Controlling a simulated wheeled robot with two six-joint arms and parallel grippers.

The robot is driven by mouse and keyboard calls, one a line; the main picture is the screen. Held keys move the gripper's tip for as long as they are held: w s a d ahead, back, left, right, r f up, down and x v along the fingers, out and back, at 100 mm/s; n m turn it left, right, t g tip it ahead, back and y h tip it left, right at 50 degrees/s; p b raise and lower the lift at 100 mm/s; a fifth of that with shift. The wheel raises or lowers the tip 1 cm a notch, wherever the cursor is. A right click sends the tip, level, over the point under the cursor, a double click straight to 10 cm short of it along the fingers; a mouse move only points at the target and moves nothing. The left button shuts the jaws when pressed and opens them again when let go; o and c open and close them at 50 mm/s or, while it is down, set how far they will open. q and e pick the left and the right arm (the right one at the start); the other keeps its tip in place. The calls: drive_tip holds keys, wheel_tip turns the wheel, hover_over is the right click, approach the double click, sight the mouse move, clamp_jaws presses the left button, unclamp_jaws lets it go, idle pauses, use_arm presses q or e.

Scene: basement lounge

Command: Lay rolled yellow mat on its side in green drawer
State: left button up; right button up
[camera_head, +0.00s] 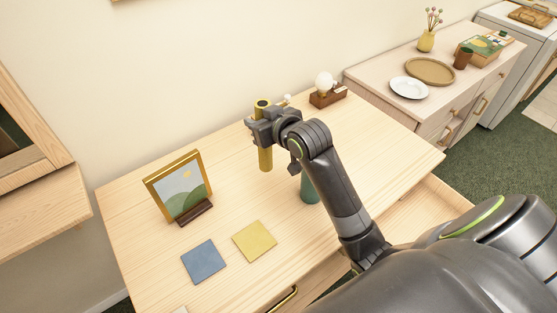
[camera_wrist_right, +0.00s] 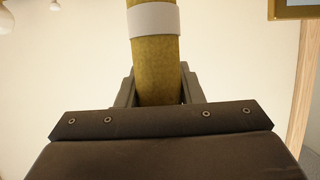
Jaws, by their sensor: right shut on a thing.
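The rolled yellow mat (camera_head: 265,158) is upright in my right gripper (camera_head: 262,127), over the back part of the wooden table. The jaws are shut around its upper part. I cannot tell whether its lower end touches the tabletop. In the right wrist view the mat (camera_wrist_right: 156,75) stands between the jaws, with a white band around it. An open drawer (camera_head: 430,208) shows at the table's right front, partly hidden by my right arm. Its visible wood is pale, and I see no green on it. My left gripper is out of view.
On the table (camera_head: 225,215) are a framed picture (camera_head: 181,187), a blue square (camera_head: 205,261), a yellow square (camera_head: 254,241) and a lamp (camera_head: 325,88). A green cylinder (camera_head: 309,190) stands partly behind my right arm. A dresser (camera_head: 435,100) with dishes stands at the back right.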

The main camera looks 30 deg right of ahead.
sight(266, 162)
use_arm(q)
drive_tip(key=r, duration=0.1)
drive_tip(key=p, duration=0.1)
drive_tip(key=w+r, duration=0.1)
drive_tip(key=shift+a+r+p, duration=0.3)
drive_tip(key=shift+p, duration=0.05)
use_arm(e)
wheel_tip(266, 162, down, 10)
drive_tip(key=shift+w+d+f, duration=0.15)
drive_tip(key=shift+d+f, duration=0.05)
drive_tip(key=shift+d, duration=0.25)
drive_tip(key=shift+f, duration=0.15)
drive_tip(key=o, duration=1)
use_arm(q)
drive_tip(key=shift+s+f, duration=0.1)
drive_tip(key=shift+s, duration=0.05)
